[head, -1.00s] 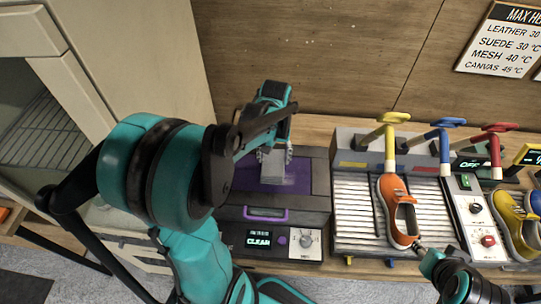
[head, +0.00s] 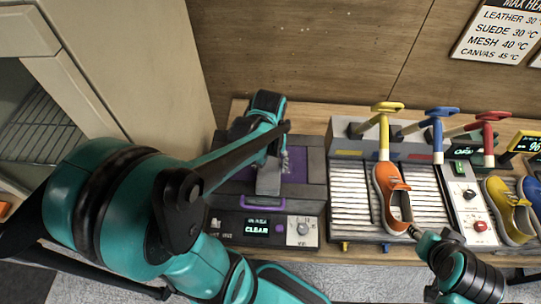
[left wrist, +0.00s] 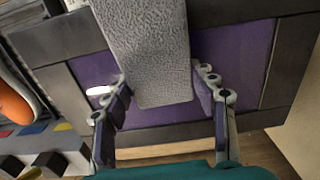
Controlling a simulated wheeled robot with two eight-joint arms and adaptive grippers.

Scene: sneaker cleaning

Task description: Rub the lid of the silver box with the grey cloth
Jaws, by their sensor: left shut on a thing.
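The silver box (head: 316,212) stands on the bench left of centre, with a dark-framed lid (head: 300,166) that has a purple panel. The lid also shows in the left wrist view (left wrist: 244,72). My left gripper (head: 270,152) is above the lid, shut on the grey cloth (head: 268,180). In the left wrist view the cloth (left wrist: 150,52) hangs between the two fingers (left wrist: 165,98) over the purple panel; whether it presses on it is hard to tell. My right gripper (head: 415,233) is at the near end of an orange sneaker; its jaws are too small to read.
The orange sneaker (head: 390,198) lies on a slatted rack (head: 350,205) right of the box. Yellow, blue and red handles (head: 436,128) rise behind it. A yellow sneaker (head: 508,212) is at the far right. A pale cabinet (head: 150,60) borders the left side.

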